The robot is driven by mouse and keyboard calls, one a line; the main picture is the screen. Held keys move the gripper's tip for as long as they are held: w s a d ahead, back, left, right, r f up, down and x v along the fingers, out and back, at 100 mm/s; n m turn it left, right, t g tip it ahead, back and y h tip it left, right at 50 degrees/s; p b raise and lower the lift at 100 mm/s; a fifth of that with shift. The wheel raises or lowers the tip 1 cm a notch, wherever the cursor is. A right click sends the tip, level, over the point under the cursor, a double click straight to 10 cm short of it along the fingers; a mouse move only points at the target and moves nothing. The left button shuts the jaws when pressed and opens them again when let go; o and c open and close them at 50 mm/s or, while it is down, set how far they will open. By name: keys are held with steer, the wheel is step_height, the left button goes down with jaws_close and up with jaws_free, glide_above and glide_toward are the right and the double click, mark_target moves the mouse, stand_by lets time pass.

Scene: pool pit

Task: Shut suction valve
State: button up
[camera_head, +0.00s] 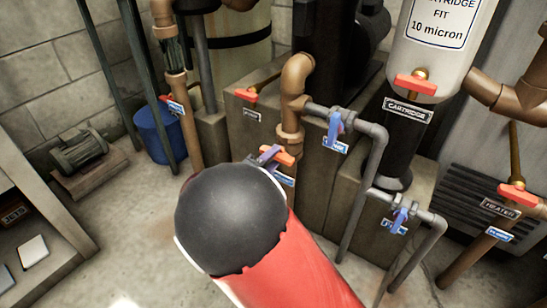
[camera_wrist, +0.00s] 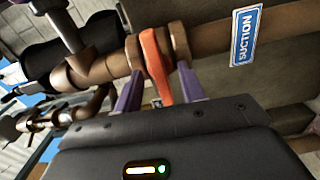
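The suction valve has an orange-red handle (camera_wrist: 157,65) on a brown pipe (camera_wrist: 215,38), beside a blue SUCTION label (camera_wrist: 246,36) in the wrist view. The handle lies across the pipe's line in that picture. My gripper (camera_wrist: 160,92) has its two purple fingers on either side of the handle's lower end, with narrow gaps showing, so it looks open around it. In the head view the orange handle (camera_head: 284,157) shows beside my gripper (camera_head: 265,157), with a partly covered blue label below. My arm hides part of this valve's pipework.
Close by are a blue-handled valve (camera_head: 336,128), another blue-handled valve (camera_head: 399,220) and grey pipes (camera_head: 375,160). Orange handles sit at the cartridge (camera_head: 416,84) and the heater (camera_head: 518,194). A blue bucket (camera_head: 158,134) and a motor (camera_head: 80,150) stand left. Floor between is clear.

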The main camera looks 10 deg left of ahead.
steer(key=v, duration=0.7)
stand_by(0.4)
